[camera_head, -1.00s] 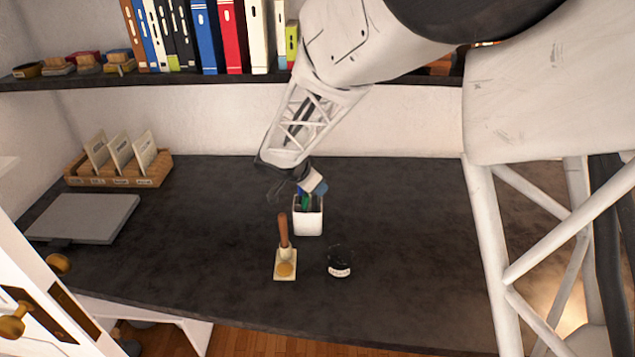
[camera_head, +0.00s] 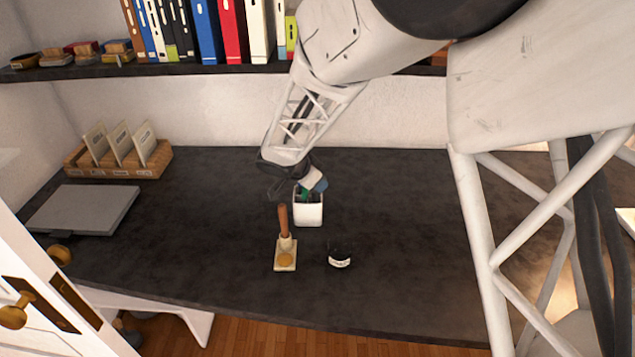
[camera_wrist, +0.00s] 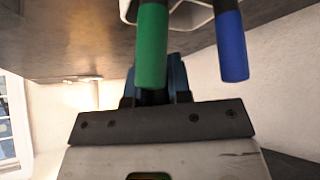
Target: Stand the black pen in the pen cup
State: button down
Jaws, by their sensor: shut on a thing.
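The white pen cup (camera_head: 309,213) stands upright on the dark desk. A green pen (camera_head: 306,195) and a blue pen (camera_head: 321,185) stick up from it. In the wrist view, the green pen (camera_wrist: 152,45) and blue pen (camera_wrist: 231,45) hang large in front of my gripper (camera_wrist: 155,95), with the cup's white rim (camera_wrist: 190,12) at the top edge. My gripper (camera_head: 284,188) is shut, low at the cup's upper left. The black pen in its jaws is mostly hidden; I cannot make out its tip or whether it is inside the cup.
A closed grey laptop (camera_head: 83,209) and a wooden card holder (camera_head: 115,165) are at left. The desk to the right is clear.

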jog(key=c, duration=1)
grip_release()
jog(key=shift+r, duration=0.1)
jog(key=shift+v, duration=3.8)
jog(key=shift+s, duration=0.1)
